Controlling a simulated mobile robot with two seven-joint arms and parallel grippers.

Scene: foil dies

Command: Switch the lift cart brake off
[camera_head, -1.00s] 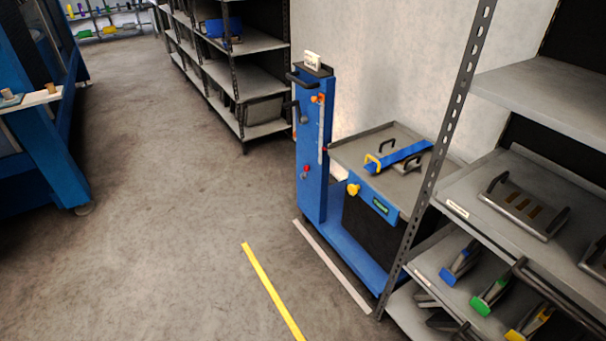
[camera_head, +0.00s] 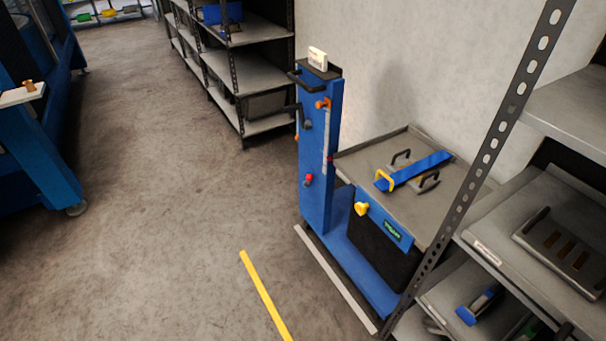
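The blue lift cart (camera_head: 318,190) stands by the wall, right of the middle. Its upright column carries a black handle (camera_head: 304,79), a dark crank (camera_head: 297,112), an orange-tipped lever (camera_head: 323,104) and a small red knob (camera_head: 309,178). On the platform lies a blue die with dark handles (camera_head: 419,170) and a yellow handle. Neither of my grippers is in view.
A shelf rack with a perforated post (camera_head: 490,150) stands close at the right, partly in front of the cart. Another rack (camera_head: 250,75) is behind the cart. A blue machine (camera_head: 35,150) is at left. The floor (camera_head: 170,210) between is clear, with a yellow line (camera_head: 265,295).

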